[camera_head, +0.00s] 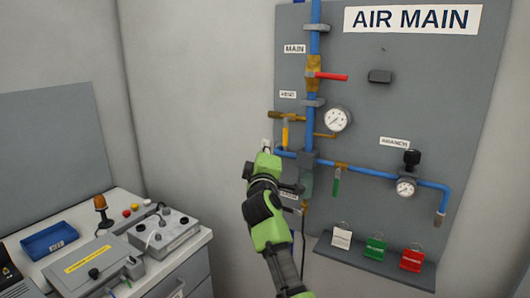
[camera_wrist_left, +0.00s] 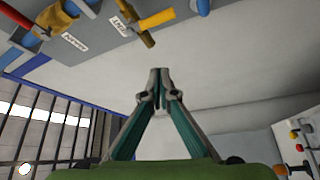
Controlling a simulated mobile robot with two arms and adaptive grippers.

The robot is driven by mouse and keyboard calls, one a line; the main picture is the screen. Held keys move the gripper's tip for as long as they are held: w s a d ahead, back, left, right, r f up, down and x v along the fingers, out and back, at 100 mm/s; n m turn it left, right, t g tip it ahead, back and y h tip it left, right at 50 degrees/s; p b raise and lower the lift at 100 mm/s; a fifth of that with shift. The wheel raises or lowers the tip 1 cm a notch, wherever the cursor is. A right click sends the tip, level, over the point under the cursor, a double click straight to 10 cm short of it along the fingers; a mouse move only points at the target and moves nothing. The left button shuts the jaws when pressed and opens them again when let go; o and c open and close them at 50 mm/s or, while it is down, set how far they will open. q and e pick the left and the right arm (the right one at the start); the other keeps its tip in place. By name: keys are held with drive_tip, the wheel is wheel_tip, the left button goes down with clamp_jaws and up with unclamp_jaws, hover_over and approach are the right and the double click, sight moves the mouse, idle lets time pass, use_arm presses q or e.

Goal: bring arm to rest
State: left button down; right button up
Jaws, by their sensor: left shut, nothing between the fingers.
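My left gripper (camera_wrist_left: 160,82) is shut and empty; its two fingers meet at the tips in the left wrist view. In the head view my green and black left arm (camera_head: 266,215) rises from the bottom, with its upper end in front of the panel's left edge. It partly covers the lower pipework and a label there. The fingertips are hard to make out in that view. My right gripper is in neither view.
The grey AIR MAIN panel (camera_head: 375,98) carries blue pipes, a red handle (camera_head: 331,77), a yellow handle (camera_head: 286,133) and two gauges. Several tags hang above its lower shelf (camera_head: 372,266). A bench with a blue tray (camera_head: 48,241) and control boxes stands left.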

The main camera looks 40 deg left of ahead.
use_arm(q)
drive_tip(key=shift+s+d, duration=0.1)
drive_tip(key=shift+d, duration=0.15)
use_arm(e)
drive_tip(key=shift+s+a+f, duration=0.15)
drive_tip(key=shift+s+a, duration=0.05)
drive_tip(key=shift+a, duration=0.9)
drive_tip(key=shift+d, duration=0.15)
